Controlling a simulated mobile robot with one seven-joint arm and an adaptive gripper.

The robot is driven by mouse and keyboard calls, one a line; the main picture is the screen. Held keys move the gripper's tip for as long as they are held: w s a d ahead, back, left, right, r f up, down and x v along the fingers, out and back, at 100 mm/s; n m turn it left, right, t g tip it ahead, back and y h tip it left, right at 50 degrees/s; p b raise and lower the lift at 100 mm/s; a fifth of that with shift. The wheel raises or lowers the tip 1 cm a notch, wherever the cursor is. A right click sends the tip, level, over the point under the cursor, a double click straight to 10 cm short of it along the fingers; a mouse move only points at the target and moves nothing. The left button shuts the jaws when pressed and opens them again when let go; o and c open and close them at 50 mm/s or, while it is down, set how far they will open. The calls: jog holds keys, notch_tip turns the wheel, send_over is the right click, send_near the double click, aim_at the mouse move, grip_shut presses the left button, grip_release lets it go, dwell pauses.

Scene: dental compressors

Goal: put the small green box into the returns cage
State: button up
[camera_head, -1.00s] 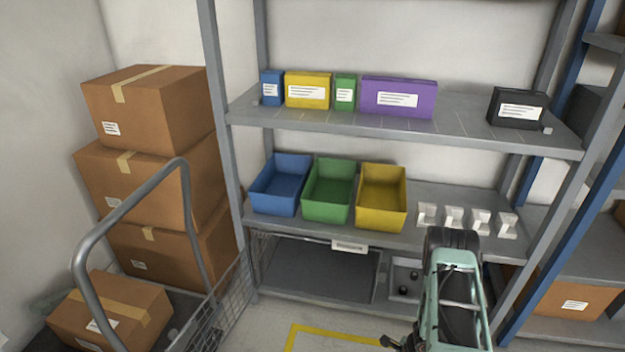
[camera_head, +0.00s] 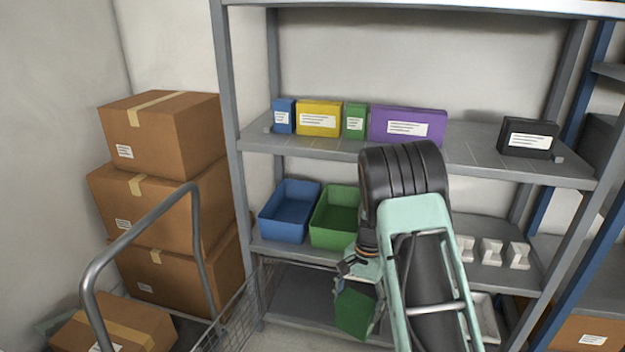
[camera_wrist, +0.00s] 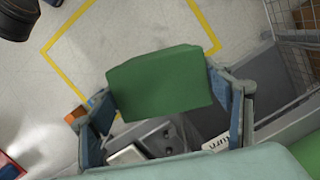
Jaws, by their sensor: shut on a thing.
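A green box (camera_wrist: 160,85) is held between the two fingers of my gripper (camera_wrist: 163,92) in the wrist view. In the head view this box (camera_head: 354,312) hangs below my gripper (camera_head: 362,272), in front of the lowest shelf level. A grey compartment (camera_head: 300,288) on that level lies behind and left of it. The box is not seen to rest on anything.
Blue (camera_head: 289,212) and green (camera_head: 335,215) bins stand on the middle shelf, close to my gripper. Another small green box (camera_head: 355,121) stands among boxes on the upper shelf. A cart with a handle (camera_head: 140,235) and wire side (camera_head: 240,312) stands left.

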jog(key=s+r+n, duration=0.1)
jog(key=r, duration=0.2)
jog(key=s+r+n, duration=0.1)
jog(key=r, duration=0.2)
jog(key=s+r+n, duration=0.1)
jog(key=r, duration=0.2)
jog(key=shift+a+r+n, duration=0.1)
jog(key=shift+a+n, duration=0.15)
jog(key=shift+n, duration=0.05)
jog(key=s+d+r+n+p, duration=0.1)
jog(key=s+r+p, duration=0.2)
jog(key=r+p, duration=1.2)
jog(key=s+d+r+n+h+p, duration=0.1)
jog(key=s+r+n+p, duration=0.1)
jog(key=r+p, duration=1.4)
jog(key=shift+s+d+r+n, duration=0.15)
jog(key=shift+s+r+n, duration=0.2)
jog(key=shift+s, duration=0.55)
